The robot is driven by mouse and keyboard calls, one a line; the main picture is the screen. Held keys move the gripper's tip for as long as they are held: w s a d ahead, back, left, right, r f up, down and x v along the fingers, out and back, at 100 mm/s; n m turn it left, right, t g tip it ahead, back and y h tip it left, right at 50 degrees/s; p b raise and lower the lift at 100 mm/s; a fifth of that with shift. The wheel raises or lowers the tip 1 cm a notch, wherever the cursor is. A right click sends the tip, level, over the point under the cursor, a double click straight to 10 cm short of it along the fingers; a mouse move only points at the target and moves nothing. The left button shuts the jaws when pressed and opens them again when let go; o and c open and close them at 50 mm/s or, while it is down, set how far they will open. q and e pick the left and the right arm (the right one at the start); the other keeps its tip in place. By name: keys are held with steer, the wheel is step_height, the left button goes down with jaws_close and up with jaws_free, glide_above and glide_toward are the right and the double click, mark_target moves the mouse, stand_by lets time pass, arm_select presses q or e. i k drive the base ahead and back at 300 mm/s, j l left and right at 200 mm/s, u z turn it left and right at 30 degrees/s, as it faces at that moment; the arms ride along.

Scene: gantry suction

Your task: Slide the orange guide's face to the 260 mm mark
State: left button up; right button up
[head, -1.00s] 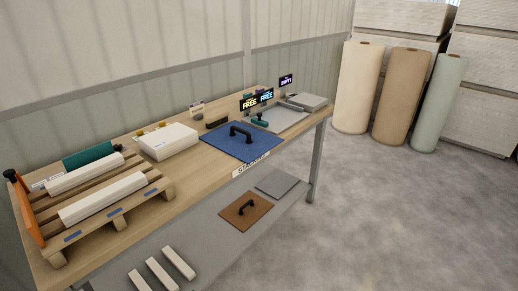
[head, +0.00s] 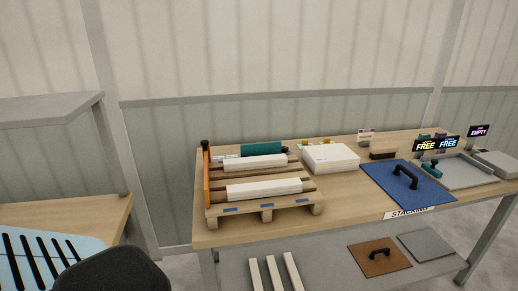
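The orange guide (head: 207,178) is an upright orange plate at the left end of the wooden pallet (head: 262,207) on the workbench. A black knob (head: 205,143) sits at its far top end. A pale strip with small markings (head: 228,156) lies behind the pallet near the guide; its numbers are too small to read, so I cannot tell where the guide's face stands. White bars (head: 264,188) lie on the pallet to the right of the guide, with a teal roll (head: 263,150) behind. Neither gripper is in view.
A white box (head: 331,158) and a blue board with a black handle (head: 408,184) stand right of the pallet. A grey tray (head: 465,172) and lit signs are farther right. Another wooden table (head: 65,222) is at left. A dark rounded shape (head: 113,272) fills the lower left.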

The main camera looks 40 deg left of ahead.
mark_target(205, 144)
steer(key=u, duration=1.65)
